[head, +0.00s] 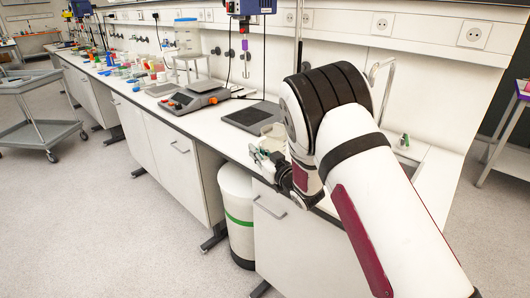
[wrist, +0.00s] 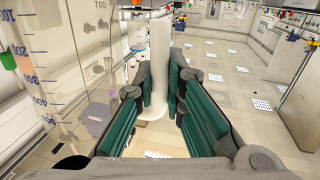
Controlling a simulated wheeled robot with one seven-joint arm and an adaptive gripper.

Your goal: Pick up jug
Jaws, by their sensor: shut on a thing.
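The jug (wrist: 65,60) is clear, with blue volume marks, and fills the left of the wrist view. Its pale upright handle (wrist: 160,55) stands between the green-padded fingers of my gripper (wrist: 160,88), which are shut on it. In the head view my gripper (head: 268,162) is at the front edge of the bench, below my bent arm. The jug (head: 272,133) shows only in part there, just behind the gripper and next to my arm. I cannot tell whether its base touches the bench.
A sink (head: 408,165) with a tap lies right, behind my arm. A white bin (head: 236,210) stands below. The floor at left is clear before a grey cart (head: 40,131).

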